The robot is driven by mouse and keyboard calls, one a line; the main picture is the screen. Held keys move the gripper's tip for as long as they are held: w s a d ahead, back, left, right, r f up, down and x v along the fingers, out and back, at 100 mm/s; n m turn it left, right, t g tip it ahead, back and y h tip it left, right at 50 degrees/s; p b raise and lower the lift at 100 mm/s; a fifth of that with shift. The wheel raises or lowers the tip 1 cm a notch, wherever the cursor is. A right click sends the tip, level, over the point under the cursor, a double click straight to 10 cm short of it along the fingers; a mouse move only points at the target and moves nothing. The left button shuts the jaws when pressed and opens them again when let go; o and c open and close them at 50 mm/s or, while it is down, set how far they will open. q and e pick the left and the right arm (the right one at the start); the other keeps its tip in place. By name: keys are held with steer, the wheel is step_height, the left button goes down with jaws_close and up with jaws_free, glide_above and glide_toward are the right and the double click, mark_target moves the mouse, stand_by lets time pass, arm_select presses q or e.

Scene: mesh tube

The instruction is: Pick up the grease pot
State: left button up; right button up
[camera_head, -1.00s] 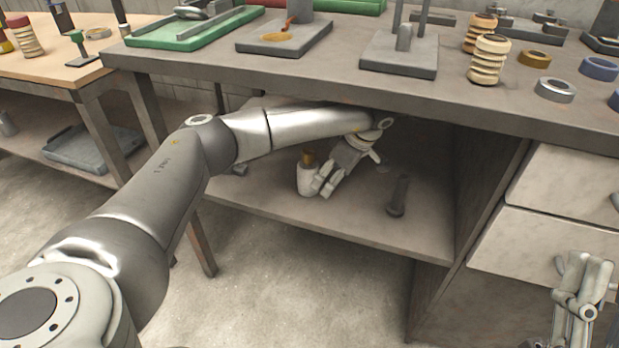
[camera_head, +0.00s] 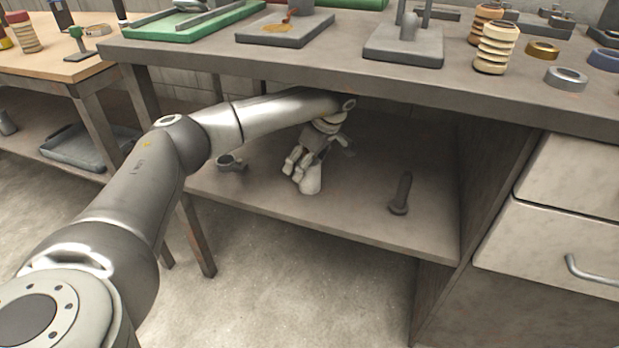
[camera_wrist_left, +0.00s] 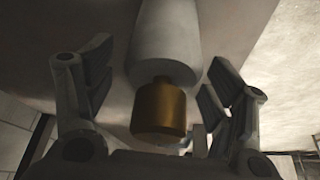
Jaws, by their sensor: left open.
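The grease pot (camera_head: 312,184) is a small whitish pot on the lower shelf under the workbench. In the left wrist view its white body (camera_wrist_left: 166,45) and brass-coloured cap (camera_wrist_left: 159,108) show between the fingers, cap towards the wrist. My left gripper (camera_head: 298,172) is open and reaches in under the bench top, its fingers beside the pot and covering part of it in the head view. In the left wrist view my left gripper (camera_wrist_left: 152,95) has a finger on each side of the pot, with gaps showing. My right gripper is out of view.
The bench top (camera_head: 330,75) overhangs closely above my left arm. On the lower shelf (camera_head: 350,215), a dark rod-like part (camera_head: 401,194) lies to the right and a metal clamp-like part (camera_head: 231,163) to the left. Drawers (camera_head: 549,252) close off the right side.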

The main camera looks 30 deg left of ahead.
arm_select(q)
steer(key=shift+f, duration=0.3)
steer(key=c, duration=1.2)
steer(key=shift+c, duration=0.5)
steer(key=shift+r, duration=0.15)
